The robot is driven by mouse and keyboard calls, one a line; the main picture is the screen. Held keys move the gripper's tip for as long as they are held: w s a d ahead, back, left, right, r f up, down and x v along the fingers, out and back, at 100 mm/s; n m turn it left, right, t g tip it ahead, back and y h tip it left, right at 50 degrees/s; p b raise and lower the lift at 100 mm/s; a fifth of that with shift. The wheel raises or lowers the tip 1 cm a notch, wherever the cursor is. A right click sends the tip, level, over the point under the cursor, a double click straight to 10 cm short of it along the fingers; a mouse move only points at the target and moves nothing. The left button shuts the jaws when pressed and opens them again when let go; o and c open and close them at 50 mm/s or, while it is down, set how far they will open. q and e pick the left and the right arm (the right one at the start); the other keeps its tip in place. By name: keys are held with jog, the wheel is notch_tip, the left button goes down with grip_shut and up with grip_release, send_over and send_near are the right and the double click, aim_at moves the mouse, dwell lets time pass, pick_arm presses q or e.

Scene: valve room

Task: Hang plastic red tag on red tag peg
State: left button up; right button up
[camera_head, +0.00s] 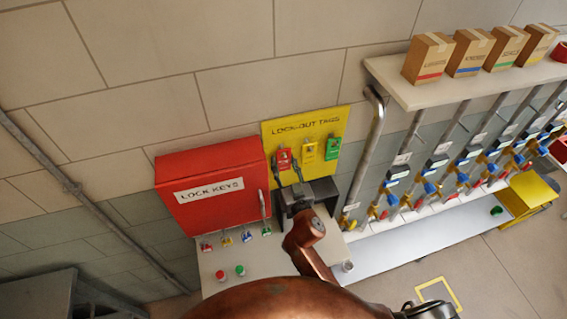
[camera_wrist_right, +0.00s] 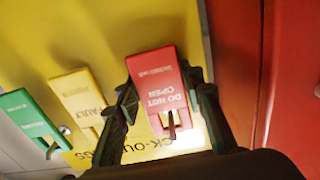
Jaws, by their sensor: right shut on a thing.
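The plastic red tag (camera_head: 284,158) is at the left of the yellow lock-out tags board (camera_head: 318,122). My right gripper (camera_head: 287,174) is at the board and shut on the red tag. In the right wrist view the red tag (camera_wrist_right: 153,80) sits between the two dark fingers (camera_wrist_right: 165,95), close to the board. A peg (camera_wrist_right: 171,125) shows at the opening in the tag's end; it appears to pass through, but I cannot tell how far. My left gripper is not in view.
A yellow tag (camera_head: 308,150) and a green tag (camera_head: 333,147) hang right of the red one. The red lock keys box (camera_head: 210,205) is close on the left. A counter (camera_head: 222,259) with padlocks lies below. Pipes and valves (camera_head: 430,185) are at right.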

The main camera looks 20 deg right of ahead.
jog(key=o, duration=1.3)
jog(key=s, duration=1.2)
jog(key=shift+d+f, duration=0.15)
jog(key=shift+d, duration=0.1)
